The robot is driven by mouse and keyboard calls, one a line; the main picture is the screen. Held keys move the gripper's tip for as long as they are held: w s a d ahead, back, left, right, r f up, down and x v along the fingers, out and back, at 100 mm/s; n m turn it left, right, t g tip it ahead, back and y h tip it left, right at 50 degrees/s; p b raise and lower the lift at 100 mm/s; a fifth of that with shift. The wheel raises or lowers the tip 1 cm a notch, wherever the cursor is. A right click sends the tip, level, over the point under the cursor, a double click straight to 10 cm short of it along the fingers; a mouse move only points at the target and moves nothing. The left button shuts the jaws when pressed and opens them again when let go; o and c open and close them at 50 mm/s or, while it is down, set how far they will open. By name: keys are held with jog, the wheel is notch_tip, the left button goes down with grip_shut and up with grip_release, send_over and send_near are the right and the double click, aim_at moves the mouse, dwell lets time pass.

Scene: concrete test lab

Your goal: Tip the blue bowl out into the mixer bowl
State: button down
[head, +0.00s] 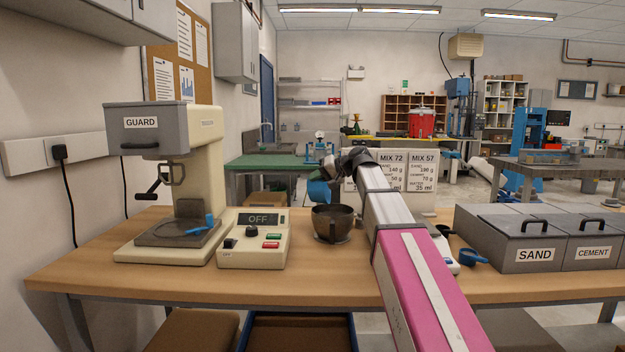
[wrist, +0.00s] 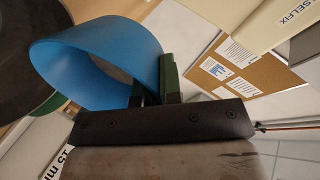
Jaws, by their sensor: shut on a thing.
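The blue bowl (head: 318,191) is held above and slightly left of the dark mixer bowl (head: 333,232), apart from it. In the wrist view the blue bowl (wrist: 95,45) shows its wide rim and is turned on its side. My gripper (wrist: 154,88) is shut on its wall, with a green finger showing beside it. In the head view my black wrist partly hides the hold. The mixer bowl stands upright on the bench, right of the control box. A dark round surface at the left of the wrist view looks like the mixer bowl. I cannot tell what either bowl contains.
The mixer (head: 205,170) with its GUARD housing stands at the left; its control box (head: 253,240) reads OFF. Two mix cards (head: 422,172) stand behind my arm. SAND (head: 530,235) and CEMENT (head: 592,250) bins and a blue scoop (head: 473,257) are at the right. The front bench edge is clear.

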jog(key=shift+s+d+f+t+y, duration=0.15)
jog(key=shift+d+t+y, duration=0.05)
jog(key=shift+d+y, duration=0.55)
jog(key=shift+s+d+f+t+y, duration=0.15)
jog(key=shift+d+t+y, duration=0.05)
jog(key=shift+d+y, duration=0.5)
jog(key=shift+a, duration=0.15)
dwell(0.9)
jog(key=shift+w+a+r+h, duration=0.2)
jog(key=shift+a+r+h, duration=0.15)
jog(key=shift+a+h, duration=0.45)
jog(key=shift+w+a+r+g+h, duration=0.15)
jog(key=shift+a+g+h, duration=0.25)
jog(key=shift+a+h, duration=0.4)
jog(key=a+h, duration=0.2)
jog(key=h, duration=0.1)
jog(key=shift+w+g, duration=0.25)
jog(key=shift+g, duration=0.15)
jog(key=a+f+g+h, duration=0.1)
jog(key=h, duration=0.2)
jog(key=a+f+h, duration=0.1)
jog(key=h, duration=0.3)
jog(key=a+f+n+g+h, duration=0.1)
jog(key=f+h, duration=0.1)
jog(key=h, duration=0.2)
jog(key=shift+w+g, duration=0.25)
jog(key=shift+g, duration=0.05)
